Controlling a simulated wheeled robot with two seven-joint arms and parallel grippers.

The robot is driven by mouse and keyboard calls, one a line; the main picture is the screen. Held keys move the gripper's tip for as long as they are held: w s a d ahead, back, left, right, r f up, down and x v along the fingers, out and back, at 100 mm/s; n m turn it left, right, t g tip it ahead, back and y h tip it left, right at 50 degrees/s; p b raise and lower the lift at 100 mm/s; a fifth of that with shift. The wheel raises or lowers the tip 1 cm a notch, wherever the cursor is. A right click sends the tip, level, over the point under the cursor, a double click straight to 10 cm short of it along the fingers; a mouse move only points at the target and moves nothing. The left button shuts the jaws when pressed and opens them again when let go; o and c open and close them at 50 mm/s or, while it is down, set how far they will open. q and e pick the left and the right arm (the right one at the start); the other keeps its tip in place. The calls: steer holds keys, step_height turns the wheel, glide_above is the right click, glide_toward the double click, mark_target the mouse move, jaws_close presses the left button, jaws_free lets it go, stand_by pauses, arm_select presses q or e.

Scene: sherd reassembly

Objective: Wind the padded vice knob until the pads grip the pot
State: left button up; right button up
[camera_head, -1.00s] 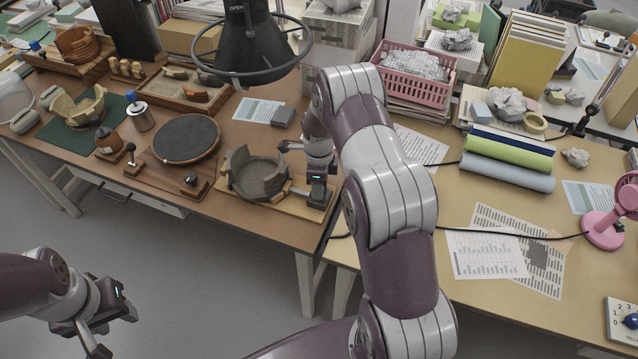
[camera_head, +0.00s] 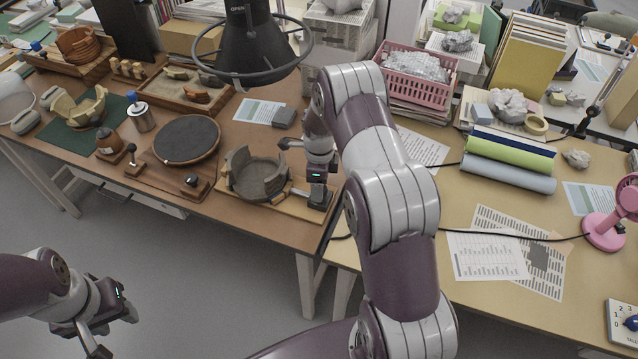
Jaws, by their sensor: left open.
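The grey-brown broken pot (camera_head: 262,180), open at the top with a jagged wall, stands upright on the wooden vice base (camera_head: 262,201) near the table's front edge. My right gripper (camera_head: 319,197) is at the right end of this base, beside the pot. The padded vice knob cannot be made out, and my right arm covers much of that end. I cannot see the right fingertips clearly. A dark rounded end (camera_head: 284,145) shows behind the pot, left of my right wrist. My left gripper (camera_head: 116,330) is open and empty, low at the left, in front of the table and away from the pot.
A dark round turntable (camera_head: 187,139) stands left of the vice. A metal jar (camera_head: 140,115), a sherd tray (camera_head: 183,92) and a green mat (camera_head: 65,138) lie farther left. A ringed black lamp (camera_head: 250,55) hangs above. The floor in front is clear.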

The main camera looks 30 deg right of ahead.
step_height(320, 180, up, 12)
steer(key=b, duration=0.1)
stand_by(0.5)
steer(key=s+a+r+n, duration=0.1)
steer(key=s+a+n, duration=0.3)
steer(key=s+n, duration=0.2)
steer(key=s+a+r+n+t, duration=0.1)
steer(key=s+a+n, duration=0.3)
steer(key=s+n, duration=0.3)
steer(key=s+a+r+n, duration=0.1)
steer(key=s+a+n, duration=0.2)
steer(key=s+n, duration=0.4)
steer(key=n, duration=0.5)
steer(key=shift+a+r, duration=0.2)
steer(key=shift+a, duration=0.2)
steer(key=shift+s, duration=0.1)
